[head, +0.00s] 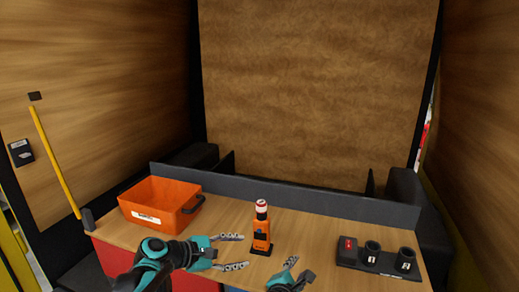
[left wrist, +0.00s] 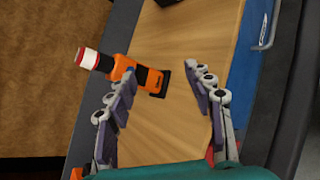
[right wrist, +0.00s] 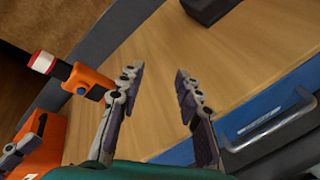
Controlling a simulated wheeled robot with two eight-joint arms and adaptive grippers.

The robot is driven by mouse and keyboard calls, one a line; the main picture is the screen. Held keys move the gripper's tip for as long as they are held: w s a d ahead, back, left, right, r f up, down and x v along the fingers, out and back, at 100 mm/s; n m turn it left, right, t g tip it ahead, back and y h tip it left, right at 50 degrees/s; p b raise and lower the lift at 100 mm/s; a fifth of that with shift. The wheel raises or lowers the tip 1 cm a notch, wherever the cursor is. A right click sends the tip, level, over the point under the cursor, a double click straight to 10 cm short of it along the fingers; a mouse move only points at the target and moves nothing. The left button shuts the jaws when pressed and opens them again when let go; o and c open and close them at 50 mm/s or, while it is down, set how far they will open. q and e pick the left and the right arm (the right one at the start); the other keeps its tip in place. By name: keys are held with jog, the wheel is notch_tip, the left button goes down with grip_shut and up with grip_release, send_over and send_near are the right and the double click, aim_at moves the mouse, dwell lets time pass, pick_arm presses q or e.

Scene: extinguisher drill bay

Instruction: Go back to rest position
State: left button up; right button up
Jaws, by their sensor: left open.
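My left gripper (head: 243,252) is open and empty over the front of the table, just left of the orange device (head: 262,232) with a red and white top. That device stands upright on a small black base (head: 260,249). In the left wrist view, the open fingers (left wrist: 160,75) are apart, with the device (left wrist: 125,70) beyond the left finger. My right gripper (head: 292,272) is low at the table's front edge, partly cut off in the head view. In the right wrist view, its fingers (right wrist: 159,72) are apart with nothing between them.
An orange bin (head: 155,205) with a white label stands at the table's left. A black holder (head: 385,262) with a red part and two round cups is at the right. A dark low wall (head: 300,196) runs along the back edge. Bare tabletop lies between device and holder.

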jog(key=s+d+f+m+g+y, duration=0.2)
jog(key=s+d+f+m+g, duration=0.15)
jog(key=s+d+m, duration=0.7)
pick_arm(q)
jog(key=s+a+f+m+y, duration=0.2)
jog(key=s+m, duration=0.3)
jog(key=s, duration=0.3)
jog(key=s+a+f+m+y, duration=0.3)
jog(key=s+a+m+y, duration=0.2)
jog(key=s, duration=0.3)
jog(key=s+a+f+m+y, duration=0.3)
jog(key=s+a+m, duration=0.1)
jog(key=s+m, duration=0.3)
jog(key=shift+s+f, duration=0.25)
jog(key=shift+s, duration=0.2)
pick_arm(e)
jog(key=s+a+m+g+y, duration=0.2)
jog(key=s+a+m+y, duration=0.1)
jog(key=s+m, duration=0.7)
jog(key=shift+s+f+m, duration=0.2)
jog(key=shift+f+m, duration=0.15)
jog(key=shift+f, duration=0.1)
pick_arm(q)
jog(key=shift+d+r, duration=0.1)
pick_arm(e)
jog(key=shift+r, duration=0.1)
